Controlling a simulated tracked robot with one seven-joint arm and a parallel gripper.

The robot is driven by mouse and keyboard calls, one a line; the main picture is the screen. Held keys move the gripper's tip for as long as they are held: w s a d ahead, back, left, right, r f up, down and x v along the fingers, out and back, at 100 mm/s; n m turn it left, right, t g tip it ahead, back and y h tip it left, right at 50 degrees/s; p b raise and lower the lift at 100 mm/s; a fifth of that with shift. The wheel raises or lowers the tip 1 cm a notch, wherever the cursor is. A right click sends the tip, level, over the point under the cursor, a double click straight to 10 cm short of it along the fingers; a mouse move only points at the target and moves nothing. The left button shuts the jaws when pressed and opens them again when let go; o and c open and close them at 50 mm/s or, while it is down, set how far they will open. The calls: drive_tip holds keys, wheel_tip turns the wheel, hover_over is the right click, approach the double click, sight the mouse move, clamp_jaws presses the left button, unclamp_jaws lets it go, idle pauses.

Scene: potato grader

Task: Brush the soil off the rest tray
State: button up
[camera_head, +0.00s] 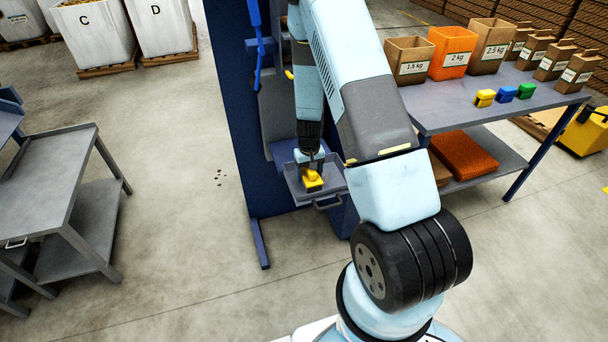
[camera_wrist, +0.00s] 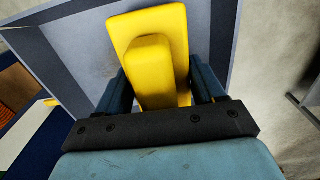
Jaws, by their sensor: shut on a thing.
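A yellow brush (camera_head: 312,182) with a raised grip block is held in my gripper (camera_head: 310,160) over the rest tray (camera_head: 333,180). The rest tray is a small grey tray with a handle on its front, fixed at the blue frame. In the wrist view my gripper (camera_wrist: 162,84) has its two dark fingers on either side of the yellow brush (camera_wrist: 150,60). The grey tray floor (camera_wrist: 75,45) lies beyond the brush. I cannot tell whether the brush touches it. The brush's underside is hidden, and I cannot make out soil on the visible tray floor.
A few dark specks (camera_head: 218,175) lie on the concrete floor left of the blue frame (camera_head: 229,90). A grey bench (camera_head: 490,106) at the right holds labelled boxes and several small coloured blocks. A grey cart (camera_head: 50,175) stands at the left. Open floor lies between.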

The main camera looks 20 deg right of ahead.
sight(331, 176)
drive_tip(key=shift+d+f, duration=0.2)
drive_tip(key=shift+d, duration=3.95)
drive_tip(key=shift+d+f, duration=0.15)
drive_tip(key=shift+d, duration=0.15)
drive_tip(key=shift+a, duration=0.1)
drive_tip(key=shift+a, duration=1.8)
drive_tip(key=shift+a+f, duration=0.15)
drive_tip(key=shift+a, duration=1.75)
drive_tip(key=shift+a+f, duration=0.1)
drive_tip(key=shift+a, duration=1.8)
drive_tip(key=shift+w, duration=0.1)
